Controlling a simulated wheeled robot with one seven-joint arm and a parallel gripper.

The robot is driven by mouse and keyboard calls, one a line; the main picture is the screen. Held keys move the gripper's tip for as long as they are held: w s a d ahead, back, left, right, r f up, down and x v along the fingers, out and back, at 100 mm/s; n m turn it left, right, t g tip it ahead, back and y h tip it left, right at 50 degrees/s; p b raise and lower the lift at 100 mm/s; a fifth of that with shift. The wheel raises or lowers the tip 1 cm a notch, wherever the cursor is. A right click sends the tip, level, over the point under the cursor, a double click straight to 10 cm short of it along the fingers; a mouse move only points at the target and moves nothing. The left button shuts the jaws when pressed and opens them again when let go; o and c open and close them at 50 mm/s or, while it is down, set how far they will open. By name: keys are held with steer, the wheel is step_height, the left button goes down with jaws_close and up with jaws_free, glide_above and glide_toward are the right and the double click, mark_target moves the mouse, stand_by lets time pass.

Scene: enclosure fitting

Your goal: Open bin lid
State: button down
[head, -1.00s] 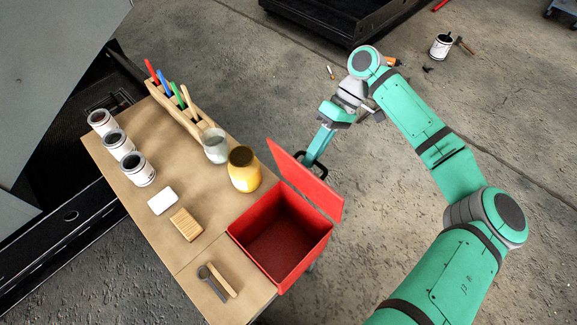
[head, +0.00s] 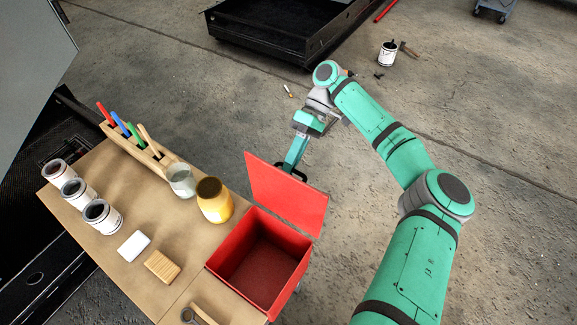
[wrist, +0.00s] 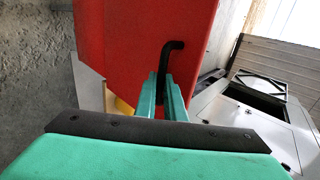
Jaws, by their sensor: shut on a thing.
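The red bin (head: 258,258) sits at the near right corner of the wooden table, its inside open to view and empty. Its red lid (head: 285,192) is raised and tilted up along the bin's far right edge. My gripper (head: 294,166) is behind the lid, on its outer face. In the wrist view, the lid (wrist: 125,35) fills the upper middle, and my gripper's fingers (wrist: 163,98) are shut on the lid's black handle (wrist: 166,62). In the head view the lid hides part of the handle.
On the table (head: 110,245) stand a yellow jar (head: 214,203), a grey-green cup (head: 181,181), a pen holder (head: 135,147) and several paint cans (head: 101,215). A white block (head: 134,246) and a wooden block (head: 162,266) lie nearby. Bare concrete floor surrounds my arm.

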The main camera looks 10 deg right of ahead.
steer(key=shift+s+f, duration=0.1)
steer(key=shift+f, duration=0.25)
steer(key=c, duration=1.8)
jaws_free()
steer(key=shift+c, duration=0.2)
steer(key=shift+r, duration=0.1)
steer(key=shift+r, duration=0.15)
steer(key=v, duration=0.7)
steer(key=shift+w+d, duration=0.15)
steer(key=shift+w, duration=0.1)
steer(key=shift+r, duration=0.1)
